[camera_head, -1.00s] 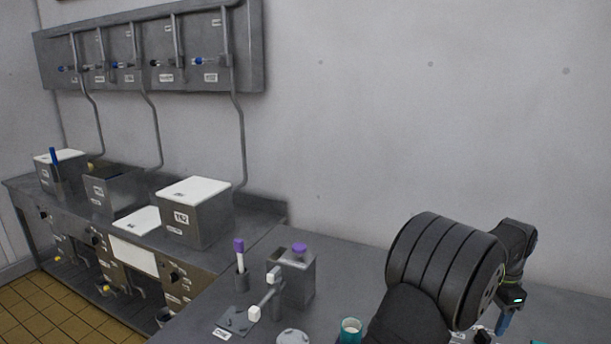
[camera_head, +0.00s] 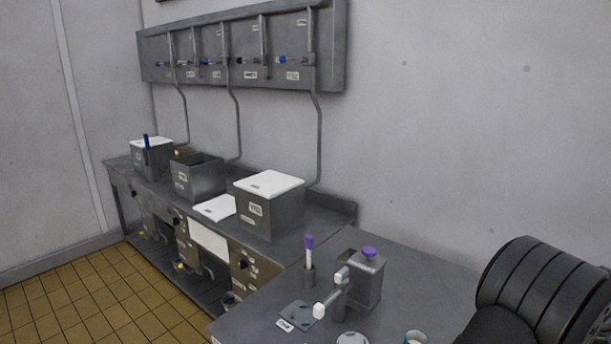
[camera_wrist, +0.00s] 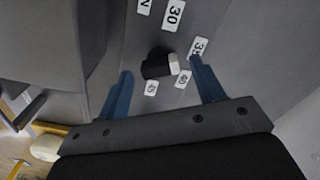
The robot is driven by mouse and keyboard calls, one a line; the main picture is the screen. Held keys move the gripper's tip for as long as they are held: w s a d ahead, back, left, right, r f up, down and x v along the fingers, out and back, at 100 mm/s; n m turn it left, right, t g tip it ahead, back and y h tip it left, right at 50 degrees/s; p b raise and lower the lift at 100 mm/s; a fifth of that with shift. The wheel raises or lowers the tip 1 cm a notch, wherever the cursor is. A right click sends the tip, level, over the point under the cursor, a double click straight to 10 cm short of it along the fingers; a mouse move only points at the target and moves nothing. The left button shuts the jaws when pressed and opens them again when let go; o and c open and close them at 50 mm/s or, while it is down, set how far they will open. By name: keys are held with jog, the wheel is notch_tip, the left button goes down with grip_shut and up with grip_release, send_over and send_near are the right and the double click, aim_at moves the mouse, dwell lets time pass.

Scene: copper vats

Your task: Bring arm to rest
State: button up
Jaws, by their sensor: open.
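In the wrist view my gripper (camera_wrist: 165,88) is open, its two blue fingers spread wide with nothing between them. Beyond the fingers is a grey surface with white number labels such as 30 (camera_wrist: 173,14). A small black and white knob (camera_wrist: 160,66) sits on that surface, apart from the fingers. In the head view only a dark, ribbed part of my arm shows at the lower right; the gripper is out of that view.
A grey bench (camera_head: 424,272) holds a metal box with a purple cap (camera_head: 369,252), a purple-topped tube (camera_head: 309,242) and a teal-rimmed cup (camera_head: 416,338). Vats, one with a white lid (camera_head: 268,184), stand along the wall. Tiled floor (camera_head: 95,305) is clear at left.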

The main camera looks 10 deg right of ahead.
notch_tip(320, 180, up, 17)
notch_tip(320, 180, down, 18)
jog(key=shift+r, duration=0.15)
jog(key=shift+f, duration=0.25)
jog(key=n, duration=1.2)
jog(key=shift+r, duration=1.4)
